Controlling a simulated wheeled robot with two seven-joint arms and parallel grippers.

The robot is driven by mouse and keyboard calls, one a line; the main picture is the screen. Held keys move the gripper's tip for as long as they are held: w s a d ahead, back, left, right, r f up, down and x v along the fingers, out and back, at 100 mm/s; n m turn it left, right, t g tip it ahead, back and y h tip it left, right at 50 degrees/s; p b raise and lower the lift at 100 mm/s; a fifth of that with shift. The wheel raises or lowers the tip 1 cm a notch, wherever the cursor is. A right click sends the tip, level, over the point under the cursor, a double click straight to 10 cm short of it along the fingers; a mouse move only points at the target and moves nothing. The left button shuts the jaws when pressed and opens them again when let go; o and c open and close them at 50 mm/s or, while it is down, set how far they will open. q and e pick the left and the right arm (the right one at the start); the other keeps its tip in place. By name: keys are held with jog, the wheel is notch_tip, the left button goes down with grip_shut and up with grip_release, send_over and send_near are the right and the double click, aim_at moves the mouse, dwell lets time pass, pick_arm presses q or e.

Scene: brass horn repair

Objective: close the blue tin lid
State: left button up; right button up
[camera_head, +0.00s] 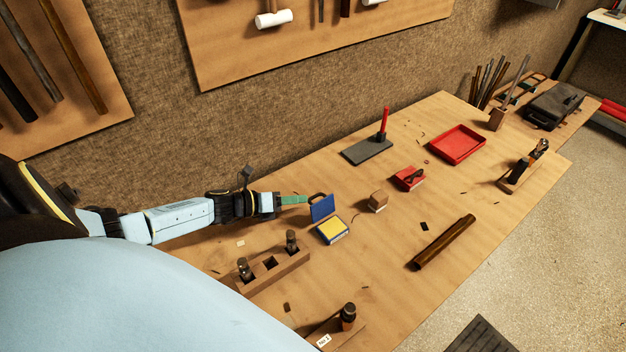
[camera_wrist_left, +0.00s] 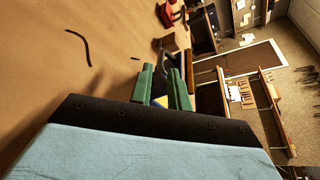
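The blue tin (camera_head: 332,230) stands on the workbench with a yellow label or filling showing on top. Its blue lid (camera_head: 322,208) is raised, standing steeply at the back left edge. My left gripper (camera_head: 306,199) reaches in from the left, its green fingertips close to the lid's upper left side; I cannot tell whether they touch it. In the left wrist view the green fingers of my left gripper (camera_wrist_left: 162,90) are apart, with a small patch of the blue and yellow tin (camera_wrist_left: 160,101) between them. The rest of the tin is hidden there. My right gripper is not in view.
A wooden block (camera_head: 378,201) and a red box (camera_head: 409,178) lie right of the tin. A wooden holder with dark bottles (camera_head: 272,268) stands in front.

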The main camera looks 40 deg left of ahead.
aim_at(312, 197)
pick_arm(q)
jog(key=shift+x, duration=2.6)
jog(key=shift+c, duration=0.4)
grip_shut()
